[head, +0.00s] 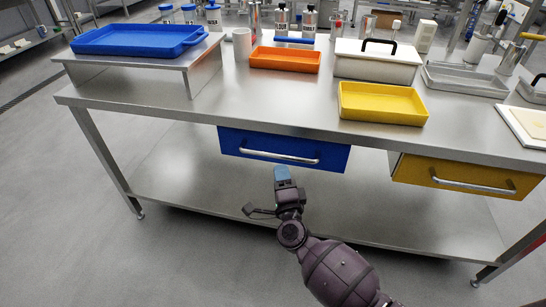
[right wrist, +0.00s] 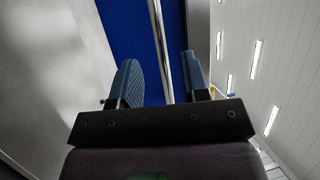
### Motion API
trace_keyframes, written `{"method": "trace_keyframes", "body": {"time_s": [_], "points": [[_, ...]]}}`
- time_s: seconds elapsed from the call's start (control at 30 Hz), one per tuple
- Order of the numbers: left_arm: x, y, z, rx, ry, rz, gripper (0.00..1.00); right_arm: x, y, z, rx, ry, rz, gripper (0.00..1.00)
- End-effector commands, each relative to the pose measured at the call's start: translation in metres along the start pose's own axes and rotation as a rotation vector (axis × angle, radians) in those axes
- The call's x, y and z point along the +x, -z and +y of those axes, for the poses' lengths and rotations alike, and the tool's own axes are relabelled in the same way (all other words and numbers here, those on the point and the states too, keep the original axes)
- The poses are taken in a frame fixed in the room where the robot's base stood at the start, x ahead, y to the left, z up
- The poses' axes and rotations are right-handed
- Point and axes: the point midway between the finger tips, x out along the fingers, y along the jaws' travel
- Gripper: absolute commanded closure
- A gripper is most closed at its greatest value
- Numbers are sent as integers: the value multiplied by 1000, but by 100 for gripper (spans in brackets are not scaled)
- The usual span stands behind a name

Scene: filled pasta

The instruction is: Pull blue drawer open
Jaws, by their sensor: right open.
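The blue drawer (head: 236,146) hangs under the steel table, and its front looks shut. A silver bar handle (head: 280,156) runs across its front. My right gripper (head: 282,174) is just below the handle in the head view. In the right wrist view my right gripper (right wrist: 163,78) has its two fingers apart, with the handle (right wrist: 162,45) running into the gap between them. The blue drawer front (right wrist: 128,30) lies beyond. I cannot tell whether the fingers touch the bar. My left gripper is not in view.
A yellow drawer (head: 455,172) hangs to the right. The tabletop (head: 245,92) holds a blue tray (head: 135,40), an orange tray (head: 285,60), a yellow tray (head: 382,104) and a white box (head: 375,65). A lower shelf (head: 190,185) lies beneath. The floor in front is open.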

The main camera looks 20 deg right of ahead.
Motion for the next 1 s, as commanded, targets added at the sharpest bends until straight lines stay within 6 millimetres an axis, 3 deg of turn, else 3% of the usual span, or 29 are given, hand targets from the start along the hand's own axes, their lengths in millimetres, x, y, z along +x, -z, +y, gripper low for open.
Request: {"method": "trace_keyframes", "body": {"time_s": [0.2, 0.43, 0.87, 1.0], "points": [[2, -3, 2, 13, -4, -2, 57, 37, 0, 3, -3, -3, -1, 58], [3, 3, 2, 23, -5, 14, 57, 63, 0, 3, -3, -3, -2, 58], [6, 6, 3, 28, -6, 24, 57, 72, 0, 1, -2, -1, -1, 58], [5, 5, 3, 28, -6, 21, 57, 72, 0, 1, -2, -1, -1, 77]]}}
